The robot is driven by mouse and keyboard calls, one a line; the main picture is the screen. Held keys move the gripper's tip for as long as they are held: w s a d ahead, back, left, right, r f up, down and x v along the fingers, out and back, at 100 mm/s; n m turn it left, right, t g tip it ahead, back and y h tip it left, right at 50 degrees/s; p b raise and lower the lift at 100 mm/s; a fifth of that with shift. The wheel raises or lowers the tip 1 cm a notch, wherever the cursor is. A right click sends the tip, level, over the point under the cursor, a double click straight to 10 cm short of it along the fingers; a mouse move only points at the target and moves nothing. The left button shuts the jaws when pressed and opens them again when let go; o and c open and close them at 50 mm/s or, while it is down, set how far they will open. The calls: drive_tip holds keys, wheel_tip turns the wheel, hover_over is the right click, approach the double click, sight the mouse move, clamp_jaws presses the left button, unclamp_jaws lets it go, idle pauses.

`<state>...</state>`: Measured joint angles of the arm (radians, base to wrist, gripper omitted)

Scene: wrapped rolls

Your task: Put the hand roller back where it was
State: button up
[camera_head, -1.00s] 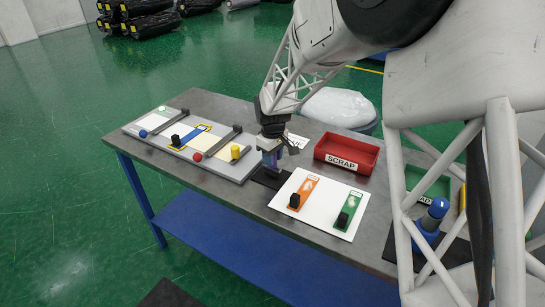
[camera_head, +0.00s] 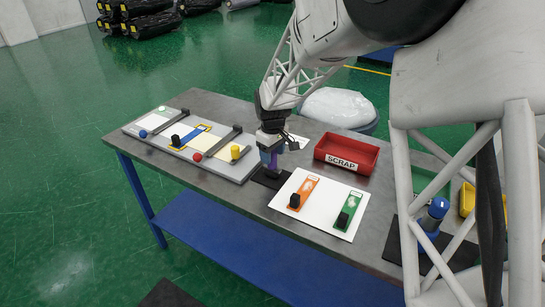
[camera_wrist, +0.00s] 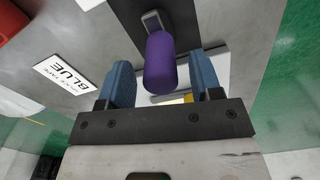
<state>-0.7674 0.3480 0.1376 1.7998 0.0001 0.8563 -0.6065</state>
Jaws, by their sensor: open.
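The hand roller (camera_wrist: 160,62) has a purple handle and stands upright on a black mat (camera_head: 268,181) near the table's front edge. In the head view its purple handle (camera_head: 272,163) shows just below my gripper (camera_head: 270,142). In the wrist view my open gripper (camera_wrist: 163,84) has blue fingers on either side of the handle's near end, with visible gaps on both sides. A grey metal bracket shows at the handle's far end. The roller's lower part is hard to make out.
Left is a board (camera_head: 190,147) with strips, bars and coloured knobs. Right are a white plate (camera_head: 322,207) with orange and green strips, a red SCRAP tray (camera_head: 347,154), a blue-handled tool (camera_head: 436,212) and a yellow bin (camera_head: 467,199). A BLUE label (camera_wrist: 65,74) lies nearby.

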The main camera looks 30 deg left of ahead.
wheel_tip(320, 180, up, 10)
drive_tip(key=shift+r, duration=0.25)
idle(0.7)
drive_tip(key=shift+d, duration=0.1)
idle(0.3)
drive_tip(key=s+d+r+m, duration=0.2)
drive_tip(key=d+r, duration=0.1)
drive_tip(key=d, duration=0.8)
drive_tip(key=s+d+r+m+t, duration=0.1)
drive_tip(key=s+d+r+m, duration=0.2)
drive_tip(key=d, duration=0.8)
drive_tip(key=s+d+r+m, duration=0.15)
drive_tip(key=d+r, duration=0.25)
drive_tip(key=d, duration=0.8)
drive_tip(key=s+d+f+m+t, duration=0.1)
drive_tip(key=s+d+f+m, duration=0.2)
drive_tip(key=s+d+m, duration=0.6)
drive_tip(key=s+d, duration=1.4)
drive_tip(key=shift+f+t, duration=0.2)
drive_tip(key=shift+t, duration=0.1)
drive_tip(key=shift+m, duration=0.25)
